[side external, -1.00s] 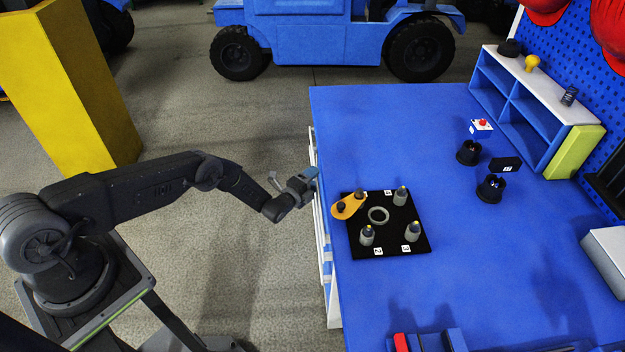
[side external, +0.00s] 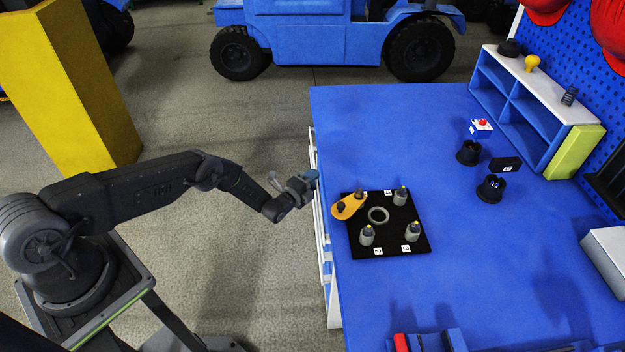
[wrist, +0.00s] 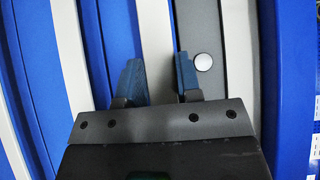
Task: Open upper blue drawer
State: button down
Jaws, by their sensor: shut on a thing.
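The drawer unit is under the left edge of the blue worktop (side external: 450,130), mostly hidden in the side view, where only its white front edge (side external: 327,265) shows. In the wrist view, blue drawer fronts (wrist: 118,35) and pale handle bars run as upright stripes. My gripper (side external: 312,181) is at the front of the unit, just below the worktop edge. In the wrist view my gripper (wrist: 162,78) has its two blue-tipped fingers on either side of the pale handle bar (wrist: 156,40) of the upper drawer, shut on it. No clear gap beside the drawer shows.
A black board (side external: 385,245) with grey pegs and an orange part (side external: 348,205) lies on the worktop near my gripper. A grey panel with a round white disc (wrist: 203,62) is beside the right finger. Floor (side external: 235,245) is free in front of the unit.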

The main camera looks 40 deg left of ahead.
jog(key=s+a, duration=2.2)
jog(key=a, duration=0.1)
jog(key=shift+s, duration=0.35)
jog(key=c, duration=0.8)
grip_release()
jog(key=shift+d, duration=0.1)
jog(key=s, duration=0.7)
jog(key=shift+s, duration=0.25)
